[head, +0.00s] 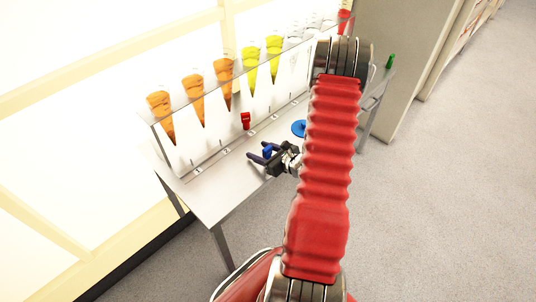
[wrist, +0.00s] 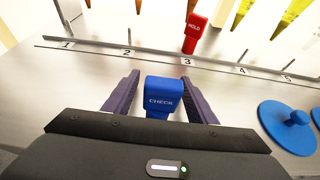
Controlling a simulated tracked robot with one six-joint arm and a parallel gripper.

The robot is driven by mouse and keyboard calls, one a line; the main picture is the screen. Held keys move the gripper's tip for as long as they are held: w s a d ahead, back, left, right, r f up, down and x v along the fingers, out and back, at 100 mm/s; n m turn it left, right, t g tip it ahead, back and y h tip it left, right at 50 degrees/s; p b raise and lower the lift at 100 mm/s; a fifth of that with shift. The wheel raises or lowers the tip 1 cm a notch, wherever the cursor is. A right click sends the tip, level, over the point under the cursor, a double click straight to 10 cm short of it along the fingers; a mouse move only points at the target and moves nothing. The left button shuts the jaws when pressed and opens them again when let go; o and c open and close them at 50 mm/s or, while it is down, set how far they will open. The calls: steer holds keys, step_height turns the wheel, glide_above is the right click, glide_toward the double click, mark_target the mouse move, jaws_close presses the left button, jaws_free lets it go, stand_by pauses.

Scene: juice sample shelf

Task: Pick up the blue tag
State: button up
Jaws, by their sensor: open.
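The blue tag (wrist: 161,97), marked CHECK, stands between the two fingers of my gripper (wrist: 160,98) in the wrist view. The fingers are open, with a gap visible on each side of the tag. In the head view the blue tag (head: 267,152) shows as a small blue piece between the dark fingers of my gripper (head: 262,155), over the front part of the metal table. The tag's lower part is hidden by the gripper body in the wrist view.
A red tag (wrist: 194,34) marked HOLD stands by number 3 on the numbered rail (wrist: 210,64). A blue disc with a knob (wrist: 290,125) lies to the right. Cone-shaped juice samples (head: 194,92) hang in a clear rack behind. A green object (head: 390,61) stands at the table's far end.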

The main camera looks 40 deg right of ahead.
steer(key=shift+c, duration=0.7)
steer(key=c, duration=1)
steer(key=shift+r, duration=0.15)
step_height(320, 180, up, 10)
stand_by(0.7)
steer(key=w+a+n+g+y, duration=0.1)
steer(key=w+a+n+y, duration=0.1)
steer(key=a, duration=1.4)
steer(key=w+a+f+n+y, duration=0.1)
steer(key=w+a+n+y, duration=0.2)
steer(key=a, duration=1.2)
steer(key=shift+w+a+g+y, duration=0.4)
steer(key=shift+w+y, duration=0.2)
steer(key=shift+w, duration=0.45)
steer(key=shift+d, duration=0.1)
